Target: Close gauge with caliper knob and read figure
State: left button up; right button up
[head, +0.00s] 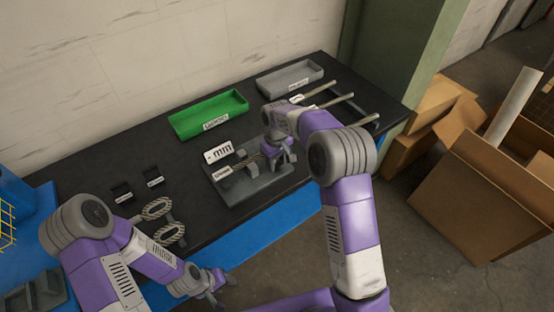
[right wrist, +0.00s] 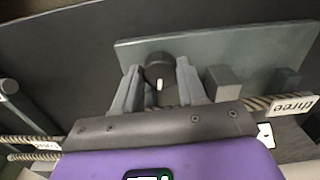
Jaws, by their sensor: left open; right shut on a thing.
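The gauge (head: 245,190) is a grey plate with blocks on the black bench. A white sign on it (head: 217,152) reads "mm" after a dash-like mark; no clear figure shows. A smaller label (head: 222,173) is too small to read. My right gripper (head: 278,150) is over the gauge's right part. In the right wrist view it is shut on the round black knob (right wrist: 159,72), which has a white mark. My left gripper (head: 215,284) is open and empty, off the bench's front edge.
A green tray (head: 236,103) and a grey tray (head: 312,75) stand at the back, with rods (head: 330,99) on the right. Cardboard boxes (head: 480,190) stand on the floor at right.

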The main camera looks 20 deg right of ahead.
jog(key=m+p, duration=0.1)
jog(key=m, duration=0.4)
jog(key=shift+r+m+p, duration=0.1)
jog(key=shift+m+p, duration=0.2)
jog(key=m+p, duration=0.1)
jog(key=m, duration=0.4)
jog(key=shift+a, duration=0.1)
jog(key=m+p, duration=0.2)
jog(key=m, duration=0.3)
jog(key=shift+m, duration=0.4)
jog(key=m+p, duration=0.1)
jog(key=m, duration=0.4)
jog(key=shift+w, duration=0.1)
jog(key=shift+p, duration=0.3)
jog(key=o, duration=1.1)
jog(key=shift+c, duration=0.2)
jog(key=shift+r, duration=0.15)
